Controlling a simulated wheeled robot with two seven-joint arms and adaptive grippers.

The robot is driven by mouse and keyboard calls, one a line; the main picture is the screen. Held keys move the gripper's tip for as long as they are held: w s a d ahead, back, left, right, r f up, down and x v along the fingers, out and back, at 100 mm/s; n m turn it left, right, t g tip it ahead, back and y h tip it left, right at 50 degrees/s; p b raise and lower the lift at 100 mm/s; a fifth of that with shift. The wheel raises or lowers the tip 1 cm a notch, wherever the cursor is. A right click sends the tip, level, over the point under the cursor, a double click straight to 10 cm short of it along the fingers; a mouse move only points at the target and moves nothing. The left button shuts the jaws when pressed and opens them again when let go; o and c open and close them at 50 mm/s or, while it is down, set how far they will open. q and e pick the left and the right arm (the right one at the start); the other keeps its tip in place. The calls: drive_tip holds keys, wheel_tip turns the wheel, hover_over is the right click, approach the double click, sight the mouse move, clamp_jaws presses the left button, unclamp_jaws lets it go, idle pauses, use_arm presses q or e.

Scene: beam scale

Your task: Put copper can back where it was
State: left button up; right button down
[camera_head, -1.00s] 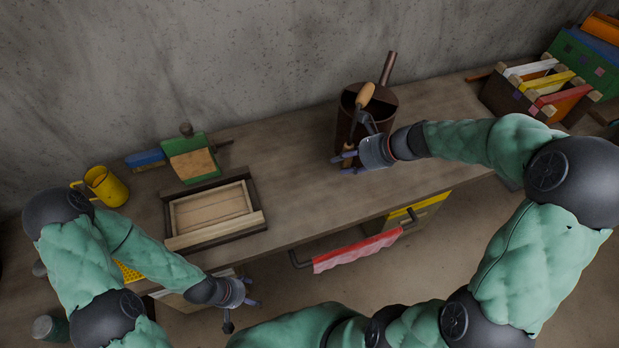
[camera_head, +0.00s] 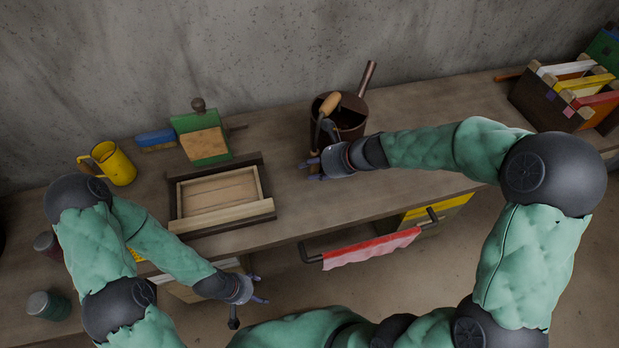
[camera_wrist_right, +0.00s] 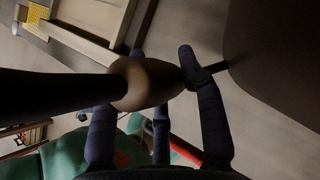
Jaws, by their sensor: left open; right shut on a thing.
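The copper can (camera_head: 350,122) is a dark brown vessel on or just above the workbench, right of the wooden frame; I cannot tell if its base touches. Its long spout (camera_head: 369,79) points up toward the wall. Its wooden grip (camera_head: 329,104) is on the near left side. My right gripper (camera_head: 315,168) is at the can's near side, shut on its handle. In the right wrist view the fingers are around the handle, near the brown grip (camera_wrist_right: 150,84), with the dark can wall (camera_wrist_right: 285,60) at right. My left gripper (camera_head: 259,289) is open and empty below the bench's front edge.
A light wooden tray in a dark frame (camera_head: 262,208) lies left of the can. A green block (camera_head: 205,146), blue brush (camera_head: 156,139) and yellow mug (camera_head: 113,164) stand further left. A crate (camera_head: 540,103) stands right. Bench between can and crate is largely clear. A red towel (camera_head: 370,247) hangs in front.

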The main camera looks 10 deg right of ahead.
drive_tip(key=shift+w+a+f, duration=0.1)
drive_tip(key=shift+w+a, duration=0.05)
wheel_tip(320, 180, down, 4)
drive_tip(key=b, duration=0.3)
drive_tip(key=shift+w+a+r, duration=0.1)
drive_tip(key=shift+a+r, duration=0.05)
drive_tip(key=shift+r, duration=0.15)
drive_tip(key=c, duration=1.2)
unclamp_jaws()
drive_tip(key=shift+a+f, duration=0.1)
drive_tip(key=shift+f, duration=0.2)
drive_tip(key=o, duration=0.5)
